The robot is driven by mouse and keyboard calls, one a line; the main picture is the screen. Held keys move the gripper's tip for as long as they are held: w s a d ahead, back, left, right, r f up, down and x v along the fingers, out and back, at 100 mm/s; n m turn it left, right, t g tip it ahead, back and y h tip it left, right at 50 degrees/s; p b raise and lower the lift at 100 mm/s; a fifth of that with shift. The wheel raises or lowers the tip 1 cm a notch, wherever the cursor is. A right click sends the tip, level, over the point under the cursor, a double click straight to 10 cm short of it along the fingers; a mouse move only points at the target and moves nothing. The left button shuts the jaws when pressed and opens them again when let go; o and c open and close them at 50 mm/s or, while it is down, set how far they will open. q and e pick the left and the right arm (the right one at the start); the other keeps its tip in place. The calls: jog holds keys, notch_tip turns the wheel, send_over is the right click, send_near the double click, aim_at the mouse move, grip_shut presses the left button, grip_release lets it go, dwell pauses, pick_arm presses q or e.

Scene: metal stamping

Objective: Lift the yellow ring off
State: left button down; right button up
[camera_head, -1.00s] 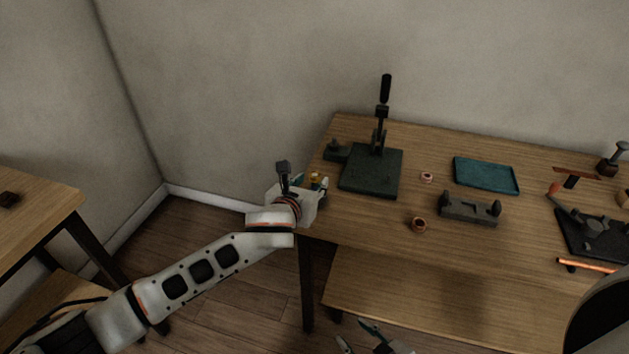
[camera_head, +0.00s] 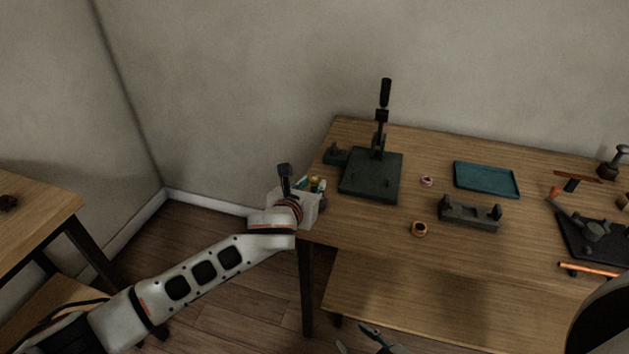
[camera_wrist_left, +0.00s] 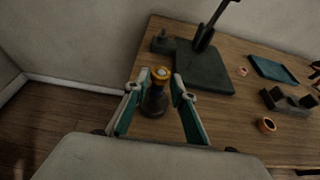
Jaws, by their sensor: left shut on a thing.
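In the head view my left gripper (camera_head: 312,185) is at the table's left edge. My right gripper (camera_head: 353,337) shows only in part at the bottom edge of the head view, its fingertips apart, with nothing seen between them.
A dark lever press (camera_head: 371,174) stands just right of the post. A small pinkish ring (camera_head: 427,181), an orange-brown ring (camera_head: 419,229), a grey block fixture (camera_head: 469,213) and a teal tray (camera_head: 487,179) lie farther right. The table's front middle is clear.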

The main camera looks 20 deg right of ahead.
pick_arm(q)
jog(key=shift+r, duration=0.15)
pick_arm(e)
jog(key=shift+r, duration=0.1)
pick_arm(q)
jog(key=shift+r+p, duration=0.4)
jog(key=shift+p, duration=0.15)
jog(key=shift+r+p, duration=0.85)
jog(key=shift+p, duration=0.15)
jog(key=shift+r+p, duration=2.05)
jog(key=shift+r, duration=0.05)
pick_arm(e)
jog(key=shift+h, duration=0.4)
jog(key=shift+s+d+r, duration=0.15)
jog(key=shift+d+r, duration=0.25)
jog(key=shift+r, duration=0.3)
jog(key=shift+s+d+r, duration=0.2)
jog(key=shift+d+r, duration=0.2)
jog(key=shift+r, duration=0.25)
jog(key=shift+s+d+r, duration=0.15)
jog(key=shift+d+r, duration=0.25)
jog(key=shift+r, duration=0.3)
